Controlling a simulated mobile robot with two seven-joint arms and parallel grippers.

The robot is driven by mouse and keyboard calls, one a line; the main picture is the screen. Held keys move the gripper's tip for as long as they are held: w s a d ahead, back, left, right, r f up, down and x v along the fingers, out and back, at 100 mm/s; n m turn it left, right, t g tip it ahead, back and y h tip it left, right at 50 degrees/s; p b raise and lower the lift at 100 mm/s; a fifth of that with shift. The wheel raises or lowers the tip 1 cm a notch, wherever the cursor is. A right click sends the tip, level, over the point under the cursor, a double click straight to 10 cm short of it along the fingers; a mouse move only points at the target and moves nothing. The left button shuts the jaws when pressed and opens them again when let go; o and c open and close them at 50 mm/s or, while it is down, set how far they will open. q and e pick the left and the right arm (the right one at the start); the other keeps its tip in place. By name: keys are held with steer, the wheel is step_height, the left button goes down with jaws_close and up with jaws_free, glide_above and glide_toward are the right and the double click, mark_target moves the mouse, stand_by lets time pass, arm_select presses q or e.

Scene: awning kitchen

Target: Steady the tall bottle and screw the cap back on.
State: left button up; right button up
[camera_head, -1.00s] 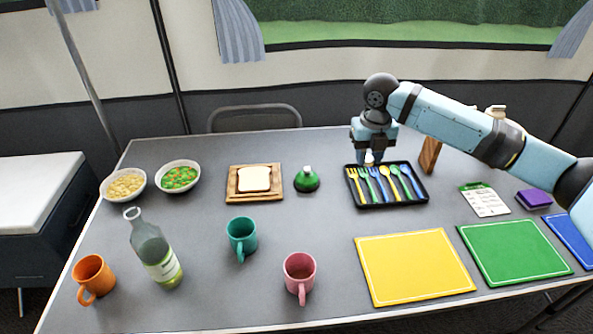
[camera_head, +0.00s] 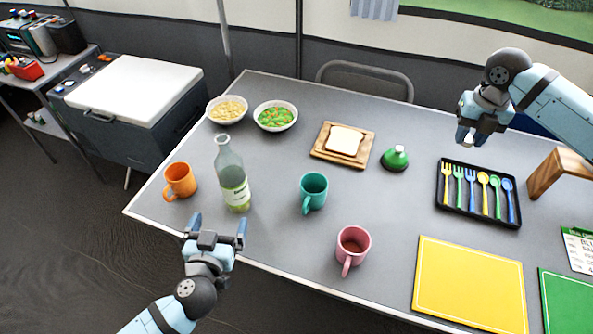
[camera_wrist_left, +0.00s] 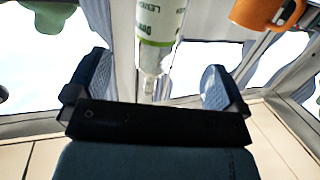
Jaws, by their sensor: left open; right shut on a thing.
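The tall bottle (camera_head: 231,170), clear grey-green with a pale label, stands upright near the table's left front edge, its neck without a cap. It also shows upside down in the left wrist view (camera_wrist_left: 158,25), between the finger lines but beyond the tips. My left gripper (camera_head: 215,227) is open and empty, just in front of the bottle and not touching it. My right gripper (camera_head: 467,132) is shut on a small white thing that looks like the cap (camera_head: 468,142). It holds it above the back of the cutlery tray, far right of the bottle.
An orange mug (camera_head: 180,181) stands close left of the bottle; a teal mug (camera_head: 313,190) is to its right. A pink mug (camera_head: 352,247), two bowls, a bread board (camera_head: 320,152), a green flask (camera_head: 395,160) and the cutlery tray (camera_head: 447,204) also occupy the table.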

mark_target(228, 184)
steer(key=shift+w+d+r, duration=0.1)
steer(key=shift+w+r, duration=0.05)
steer(key=shift+w, duration=0.15)
arm_select(q)
steer(key=r, duration=0.1)
steer(key=w+r+t, duration=0.1)
steer(key=shift+d+r+t, duration=0.15)
steer(key=shift+r+t, duration=0.15)
steer(key=w, duration=0.2)
steer(key=w+p, duration=0.1)
steer(key=w, duration=0.2)
steer(key=shift+w+d, duration=0.2)
steer(key=shift+w, duration=0.15)
arm_select(e)
steer(key=shift+r, duration=0.65)
arm_select(q)
steer(key=shift+w+p, duration=0.3)
steer(key=shift+w, duration=0.2)
arm_select(e)
steer(key=shift+r, duration=0.1)
